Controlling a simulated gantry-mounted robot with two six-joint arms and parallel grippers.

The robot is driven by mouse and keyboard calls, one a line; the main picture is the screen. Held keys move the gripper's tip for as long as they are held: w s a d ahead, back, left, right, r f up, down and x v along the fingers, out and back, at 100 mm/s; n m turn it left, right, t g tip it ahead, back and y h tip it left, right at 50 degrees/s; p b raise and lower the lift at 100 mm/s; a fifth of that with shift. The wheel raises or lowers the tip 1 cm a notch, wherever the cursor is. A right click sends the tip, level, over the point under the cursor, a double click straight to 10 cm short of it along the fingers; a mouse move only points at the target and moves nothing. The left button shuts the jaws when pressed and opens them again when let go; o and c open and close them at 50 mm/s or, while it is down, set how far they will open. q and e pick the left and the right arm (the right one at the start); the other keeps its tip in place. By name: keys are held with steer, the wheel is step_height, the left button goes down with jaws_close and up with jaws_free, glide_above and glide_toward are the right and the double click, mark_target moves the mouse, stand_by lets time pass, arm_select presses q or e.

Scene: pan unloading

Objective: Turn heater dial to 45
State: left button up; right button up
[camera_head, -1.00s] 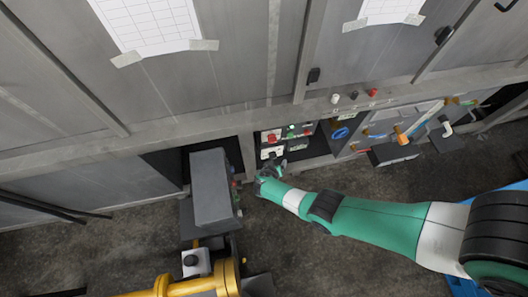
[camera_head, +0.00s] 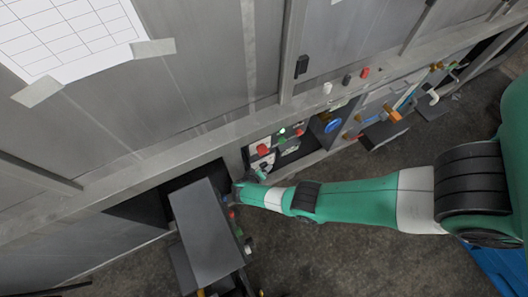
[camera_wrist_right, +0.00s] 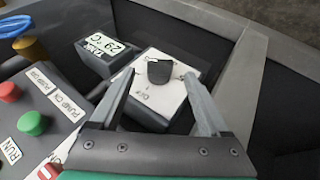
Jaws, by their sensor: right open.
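A dark dial knob (camera_wrist_right: 159,71) sits on a white marked plate (camera_wrist_right: 153,96) in the right wrist view. My right gripper (camera_wrist_right: 159,76) is open, one finger on each side of the knob, with gaps showing on both sides. I cannot tell how deep the fingertips reach around it. A small box with a display (camera_wrist_right: 100,45) beside the plate seems to read 29 °C. In the head view my right gripper (camera_head: 238,188) is at the panel's lower left, and the knob cannot be made out there. My left gripper is not in view.
A red button (camera_wrist_right: 9,92) and a green button (camera_wrist_right: 33,123) with pump and run labels stand left of the dial. A grey box (camera_head: 212,232) stands close to my right gripper in the head view. A metal ledge (camera_wrist_right: 238,85) runs right of the dial.

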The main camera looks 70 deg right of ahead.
arm_select(q)
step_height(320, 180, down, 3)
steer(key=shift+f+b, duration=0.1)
steer(key=shift+b, duration=0.85)
arm_select(e)
steer(key=x, duration=0.4)
